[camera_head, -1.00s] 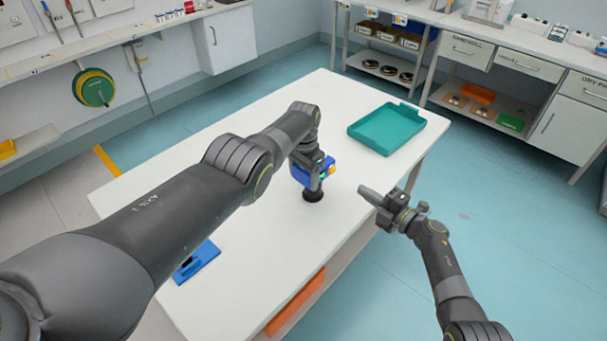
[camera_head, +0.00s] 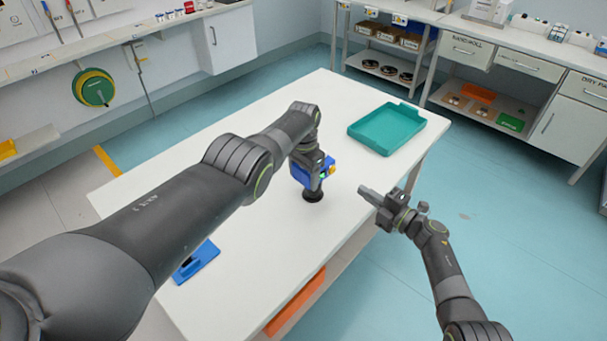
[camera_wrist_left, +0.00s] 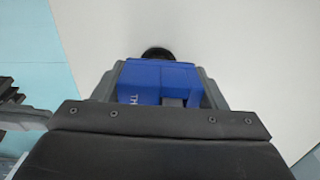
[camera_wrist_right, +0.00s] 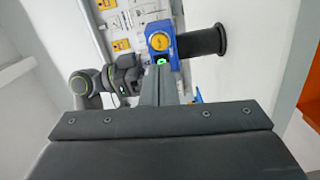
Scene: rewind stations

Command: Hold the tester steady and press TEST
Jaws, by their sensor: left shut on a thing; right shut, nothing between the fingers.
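The tester (camera_head: 302,173) is a blue unit with a black round foot, upright at the table's middle right. My left gripper (camera_head: 318,180) is shut on it from above; the left wrist view shows the blue body (camera_wrist_left: 150,75) between the fingers. The right wrist view shows the tester's blue face (camera_wrist_right: 154,28), a round yellow button (camera_wrist_right: 159,42), a small lit green display (camera_wrist_right: 160,61) and the black foot (camera_wrist_right: 203,41). My right gripper (camera_head: 363,191) is shut and empty, right of the tester, pointing at it with a gap between.
The white table (camera_head: 240,235) carries a teal tray (camera_head: 387,128) at the back right and a blue stand-like piece (camera_head: 198,262) at the front left. An orange piece (camera_head: 295,303) shows below the table's front edge. Table space around the tester is mostly clear.

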